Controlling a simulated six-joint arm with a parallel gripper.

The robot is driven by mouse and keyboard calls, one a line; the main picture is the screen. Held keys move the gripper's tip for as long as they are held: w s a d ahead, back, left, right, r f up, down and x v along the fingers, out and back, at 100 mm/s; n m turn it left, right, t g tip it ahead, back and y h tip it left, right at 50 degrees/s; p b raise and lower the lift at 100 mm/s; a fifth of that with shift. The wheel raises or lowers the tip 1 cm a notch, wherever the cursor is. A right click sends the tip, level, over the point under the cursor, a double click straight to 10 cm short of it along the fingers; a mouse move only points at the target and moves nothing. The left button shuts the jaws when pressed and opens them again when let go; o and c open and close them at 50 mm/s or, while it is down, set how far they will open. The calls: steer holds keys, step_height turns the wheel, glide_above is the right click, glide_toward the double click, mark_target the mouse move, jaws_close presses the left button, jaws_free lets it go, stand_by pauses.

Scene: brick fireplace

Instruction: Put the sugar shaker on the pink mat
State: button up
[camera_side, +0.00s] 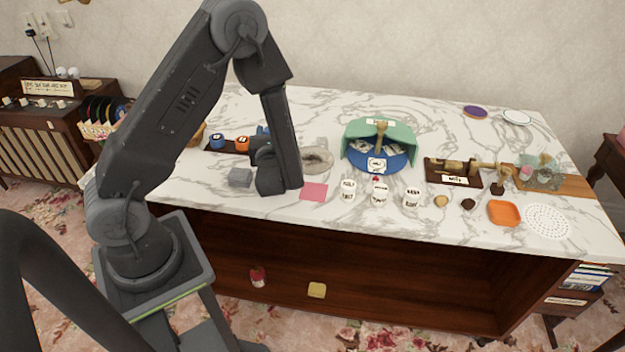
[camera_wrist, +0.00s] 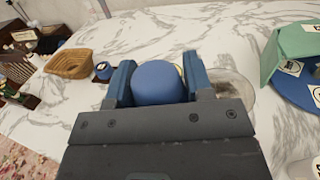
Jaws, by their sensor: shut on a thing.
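My gripper (camera_wrist: 158,78) is shut on a blue round-topped thing (camera_wrist: 160,84) between its two jaws in the wrist view. It may be the sugar shaker, but no label shows and its lower part is hidden. In the side view my gripper (camera_side: 262,146) is at the left part of the marble table, with a bit of blue (camera_side: 262,130) showing behind it. Whether the held thing touches the table cannot be told. The pink mat (camera_side: 314,191) lies flat and bare near the front edge, to the right of my gripper. It does not show in the wrist view.
A grey block (camera_side: 240,177) lies left of my gripper. Blue (camera_side: 217,141) and orange (camera_side: 242,143) jars stand on a dark tray. A grey stone-like dish (camera_side: 317,160) lies behind the mat. White labelled cups (camera_side: 380,193) stand right of it. A green-and-blue stand (camera_side: 378,165) is behind them.

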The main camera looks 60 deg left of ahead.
steer(key=w+d+f, duration=0.4)
steer(key=d, duration=0.1)
steer(key=w+d+f, duration=0.2)
steer(key=w, duration=0.1)
steer(key=shift+d+f, duration=0.1)
steer(key=shift+d, duration=0.2)
steer(key=shift+f, duration=2.05)
steer(key=shift+f, duration=0.15)
steer(key=o, duration=1)
